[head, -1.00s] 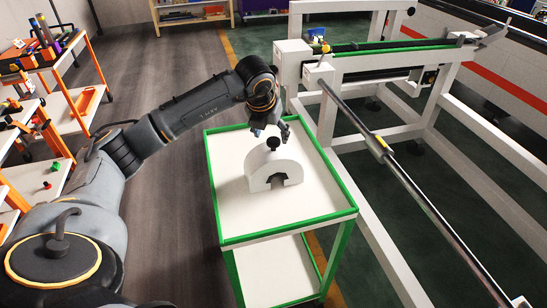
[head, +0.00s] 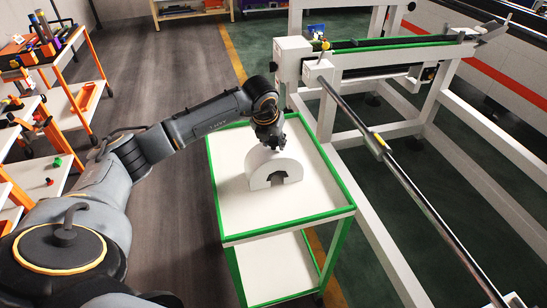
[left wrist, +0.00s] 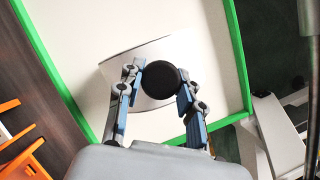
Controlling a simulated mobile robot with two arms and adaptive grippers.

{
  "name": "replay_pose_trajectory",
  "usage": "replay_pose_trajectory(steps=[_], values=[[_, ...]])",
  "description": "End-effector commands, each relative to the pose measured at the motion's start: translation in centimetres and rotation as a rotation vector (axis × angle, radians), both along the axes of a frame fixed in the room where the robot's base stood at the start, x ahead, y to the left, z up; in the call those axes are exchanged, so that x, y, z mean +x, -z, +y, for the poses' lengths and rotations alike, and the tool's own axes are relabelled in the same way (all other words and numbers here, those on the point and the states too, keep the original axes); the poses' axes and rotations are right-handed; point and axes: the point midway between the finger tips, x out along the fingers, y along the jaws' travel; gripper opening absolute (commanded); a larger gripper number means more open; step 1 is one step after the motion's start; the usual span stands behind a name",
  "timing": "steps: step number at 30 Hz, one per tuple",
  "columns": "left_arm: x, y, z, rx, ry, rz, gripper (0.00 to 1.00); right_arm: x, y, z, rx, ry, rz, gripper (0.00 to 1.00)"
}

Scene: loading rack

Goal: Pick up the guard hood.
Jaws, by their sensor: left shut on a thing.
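The guard hood (head: 268,172) is a white arched piece with a cut-out in its front. It stands upright on the white top of the green-edged cart (head: 240,211). A round black knob sits on top of the hood and shows in the left wrist view (left wrist: 160,79). My left gripper (head: 272,144) is at the top of the hood, shut on the knob, with a finger on each side of it. In the head view the gripper hides the knob. In the left wrist view the hood's pale curved top (left wrist: 148,55) shows behind the fingers. My right gripper is not in view.
A white frame (head: 350,62) with a long metal bar (head: 400,175) stands close to the cart's right side. Orange-edged shelves (head: 75,110) with small parts stand at the left. The cart top around the hood is clear.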

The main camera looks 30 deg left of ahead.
Motion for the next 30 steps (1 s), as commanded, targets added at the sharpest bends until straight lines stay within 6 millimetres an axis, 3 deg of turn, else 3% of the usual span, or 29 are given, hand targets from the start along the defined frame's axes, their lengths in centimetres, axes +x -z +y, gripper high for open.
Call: replay_pose_trajectory(steps=[12,19,27,30], values=[[0.1,-0.4,0.1,0.001,0.000,-0.004,0.00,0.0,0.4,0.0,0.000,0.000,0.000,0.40],[0.0,-3.3,0.0,0.001,0.002,-0.011,0.00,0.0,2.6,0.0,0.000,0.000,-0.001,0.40],[-4.5,-9.3,-3.3,0.003,0.005,-0.009,0.00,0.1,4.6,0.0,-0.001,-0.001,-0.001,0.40],[-6.6,-10.2,-4.9,0.002,0.006,-0.008,0.00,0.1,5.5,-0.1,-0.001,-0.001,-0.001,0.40]])
